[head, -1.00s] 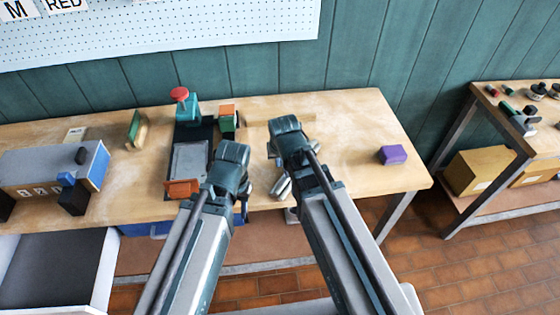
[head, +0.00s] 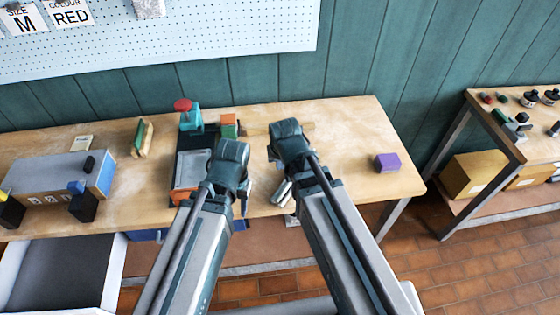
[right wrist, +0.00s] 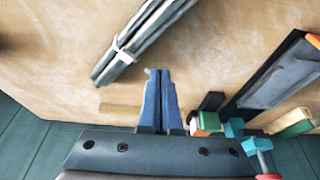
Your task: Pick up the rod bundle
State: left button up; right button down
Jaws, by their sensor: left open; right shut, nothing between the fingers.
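The rod bundle (right wrist: 143,38) is several grey rods held by a white band, lying on the wooden table in the right wrist view. In the head view its end (head: 281,191) shows below my right wrist, which hides the rest. My right gripper (right wrist: 159,72) is shut and empty, its blue fingers pointing towards the bundle, with bare wood showing between in the picture. In the head view the right fingers are hidden behind the wrist. My left gripper (head: 243,204) is open, left of the bundle near the table's front edge; its fingers are partly hidden.
A black-based fixture with a grey plate (head: 190,168) and a red knob (head: 183,105) stands left of the bundle. A wooden strip (head: 308,127) lies behind. A purple block (head: 387,163) is at right, with clear table between. An open drawer (head: 112,270) juts out at front left.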

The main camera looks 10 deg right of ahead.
jog(key=p+v, duration=0.6)
jog(key=v, duration=0.2)
